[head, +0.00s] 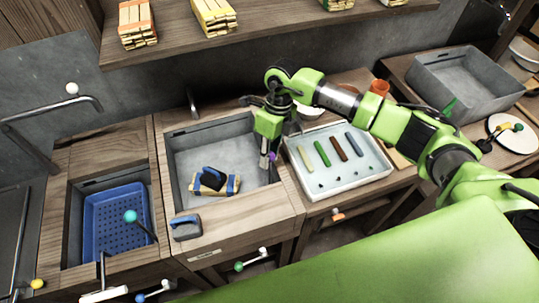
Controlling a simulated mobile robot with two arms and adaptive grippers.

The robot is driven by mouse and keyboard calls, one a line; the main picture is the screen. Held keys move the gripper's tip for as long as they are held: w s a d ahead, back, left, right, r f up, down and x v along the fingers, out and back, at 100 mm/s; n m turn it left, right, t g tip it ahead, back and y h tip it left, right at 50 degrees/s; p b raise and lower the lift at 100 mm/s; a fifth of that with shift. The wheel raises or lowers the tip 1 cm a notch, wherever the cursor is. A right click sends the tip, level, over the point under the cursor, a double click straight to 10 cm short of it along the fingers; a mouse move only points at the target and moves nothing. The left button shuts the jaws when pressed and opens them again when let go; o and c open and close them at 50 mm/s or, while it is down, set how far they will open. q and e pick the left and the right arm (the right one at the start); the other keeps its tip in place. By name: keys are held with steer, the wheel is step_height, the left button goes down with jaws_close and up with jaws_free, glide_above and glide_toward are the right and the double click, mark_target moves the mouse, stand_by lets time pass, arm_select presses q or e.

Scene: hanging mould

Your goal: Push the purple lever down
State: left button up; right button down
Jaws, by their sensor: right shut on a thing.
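The purple lever shows as a small purple knob (272,157) at the right rim of the middle grey basin. My right gripper (267,155) reaches in from the right, pointing down, with its fingertips at the purple knob. It is shut on the lever. The fingers and the basin's rim hide most of the lever, so its tilt cannot be told. My left gripper is not in view.
The middle basin (190,150) holds a wooden block bundle with a dark blue handle. A white tray (350,181) with coloured bars stands right of the gripper. Several other coloured knobs, such as a teal one (130,216), stick up nearby. A shelf (270,30) overhangs the back.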

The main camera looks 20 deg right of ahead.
steer(key=c, duration=1.9)
jaws_free()
steer(key=shift+s+f, duration=0.2)
steer(key=shift+f, duration=0.05)
steer(key=shift+o, duration=0.7)
steer(key=shift+w, duration=0.2)
steer(key=shift+r, duration=0.25)
step_height(320, 180, up, 11)
steer(key=w+d, duration=0.1)
steer(key=d, duration=0.1)
steer(key=shift+w+r, duration=0.15)
steer(key=shift+w, duration=0.05)
steer(key=shift+a, duration=0.1)
